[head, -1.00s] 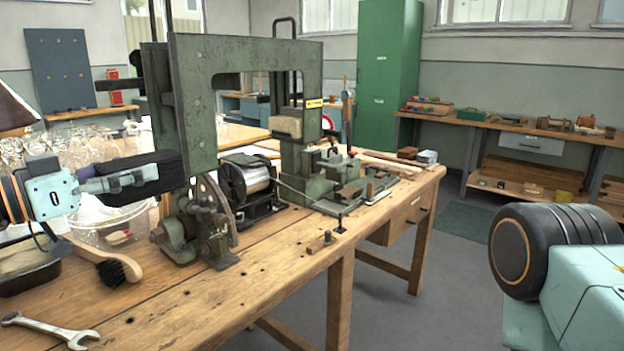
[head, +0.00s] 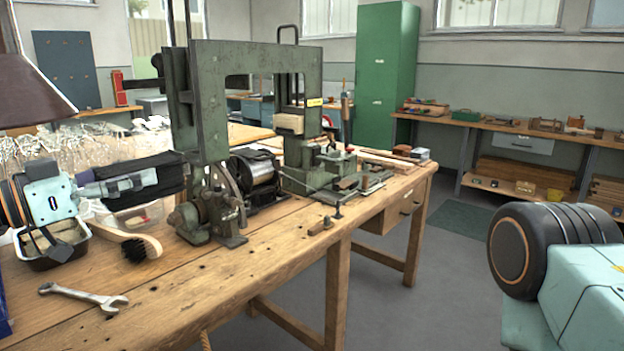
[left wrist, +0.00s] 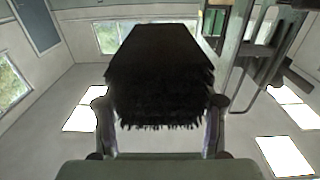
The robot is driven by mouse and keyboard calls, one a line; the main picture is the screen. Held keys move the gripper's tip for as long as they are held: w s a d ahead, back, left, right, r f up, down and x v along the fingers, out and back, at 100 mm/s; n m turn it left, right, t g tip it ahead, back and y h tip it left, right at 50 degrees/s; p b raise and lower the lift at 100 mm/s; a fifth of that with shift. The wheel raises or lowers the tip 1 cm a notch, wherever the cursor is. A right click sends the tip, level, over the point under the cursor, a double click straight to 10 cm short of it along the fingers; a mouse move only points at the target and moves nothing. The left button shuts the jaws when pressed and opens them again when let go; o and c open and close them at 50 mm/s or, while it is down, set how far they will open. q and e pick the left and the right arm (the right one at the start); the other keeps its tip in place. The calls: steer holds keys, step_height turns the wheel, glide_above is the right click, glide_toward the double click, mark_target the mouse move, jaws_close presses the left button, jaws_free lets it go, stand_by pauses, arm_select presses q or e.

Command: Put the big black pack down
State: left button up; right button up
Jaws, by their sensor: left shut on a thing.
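The big black pack (head: 150,178) is a dark bundle held level by my left gripper (head: 128,183), left of the green machine. In the left wrist view the black pack (left wrist: 160,70) fills the middle, with ragged bristle ends facing me. The gripper fingers (left wrist: 160,135) stand one on each side of it, shut on it. My right gripper is not in view.
The green tufting machine (head: 210,90) stands close to the pack's right end. A wooden brush (head: 128,240), a tray (head: 55,240) and a wrench (head: 85,296) lie on the bench below. The front bench strip is mostly bare.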

mark_target(137, 196)
arm_select(q)
steer(key=f, duration=0.2)
steer(key=f+h, duration=0.1)
steer(key=shift+s+d+f+m+g, duration=0.1)
steer(key=shift+d+f+m+g, duration=0.2)
steer(key=shift+d+g, duration=0.1)
steer(key=s+d+f, duration=0.3)
steer(key=f, duration=0.4)
steer(key=s+d+f+m+g+h, duration=0.1)
steer(key=s+d+f, duration=0.2)
steer(key=f, duration=0.5)
steer(key=s+d+f+g, duration=0.1)
steer(key=s+d+f, duration=0.2)
steer(key=s+f, duration=0.2)
steer(key=shift+s+d+f+m+h, duration=0.3)
steer(key=shift+f+m, duration=0.1)
steer(key=shift+f, duration=1.15)
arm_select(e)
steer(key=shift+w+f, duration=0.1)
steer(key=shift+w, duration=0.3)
